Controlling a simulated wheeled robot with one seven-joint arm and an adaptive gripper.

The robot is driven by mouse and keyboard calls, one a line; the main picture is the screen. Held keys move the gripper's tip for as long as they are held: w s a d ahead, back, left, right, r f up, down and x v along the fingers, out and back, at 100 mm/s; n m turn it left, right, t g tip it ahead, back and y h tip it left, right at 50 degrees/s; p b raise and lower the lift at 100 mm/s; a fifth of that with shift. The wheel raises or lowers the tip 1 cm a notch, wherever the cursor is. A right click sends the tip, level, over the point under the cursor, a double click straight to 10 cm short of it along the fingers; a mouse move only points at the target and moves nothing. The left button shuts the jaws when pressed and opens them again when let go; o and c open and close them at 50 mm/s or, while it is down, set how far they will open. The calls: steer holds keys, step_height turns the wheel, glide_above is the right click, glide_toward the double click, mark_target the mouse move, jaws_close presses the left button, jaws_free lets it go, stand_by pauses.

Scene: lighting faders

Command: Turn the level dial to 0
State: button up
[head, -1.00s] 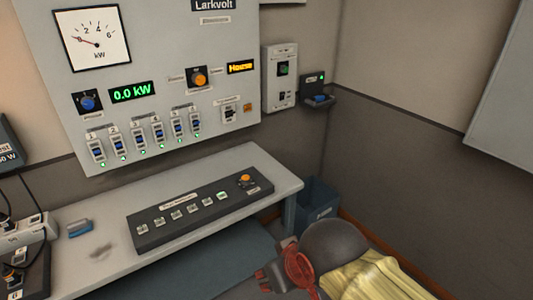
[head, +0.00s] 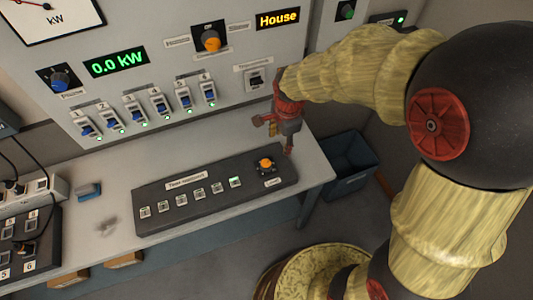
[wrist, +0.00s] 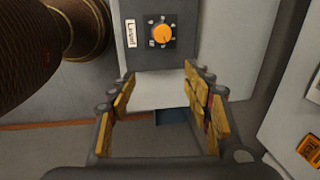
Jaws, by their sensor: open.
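The level dial (head: 265,164) is an orange knob on a dark square plate at the right end of the long dark console (head: 150,196). Its "Level" label sits beside it. In the wrist view the dial (wrist: 163,34) is at the top, with small marks around it too fine to read; where it points I cannot tell. My gripper (head: 288,150) hangs pointing down by the console's right end, just right of the dial. In the wrist view my gripper (wrist: 160,108) has its fingers wide apart with nothing between them, and the dial lies beyond the tips.
The console rests on a white table (head: 110,235). Behind stands a grey wall panel with a blue knob (head: 60,80), another orange knob (head: 211,40), several switches, and displays reading 0.0 kW and House. A blue bin (head: 352,165) is right of the table.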

mark_target(266, 163)
steer(key=a+f+m+p, duration=0.1)
steer(key=f, duration=0.1)
steer(key=w+a+f+m+g+p, duration=0.1)
steer(key=a+f+m, duration=0.1)
steer(key=f, duration=0.1)
steer(key=a+f+m+p, duration=0.1)
steer(key=f+m+p, duration=0.1)
steer(key=shift+w+a+f+g, duration=0.25)
steer(key=shift+w+f+g, duration=0.05)
steer(key=shift+w+f, duration=0.1)
steer(key=shift+f+m, duration=0.3)
steer(key=shift+f, duration=0.1)
step_height(266, 163, down, 8)
steer(key=shift+r+b, duration=0.2)
steer(key=shift+b, duration=0.25)
steer(key=c, duration=0.4)
steer(key=c, duration=0.7)
steer(key=shift+c, duration=0.3)
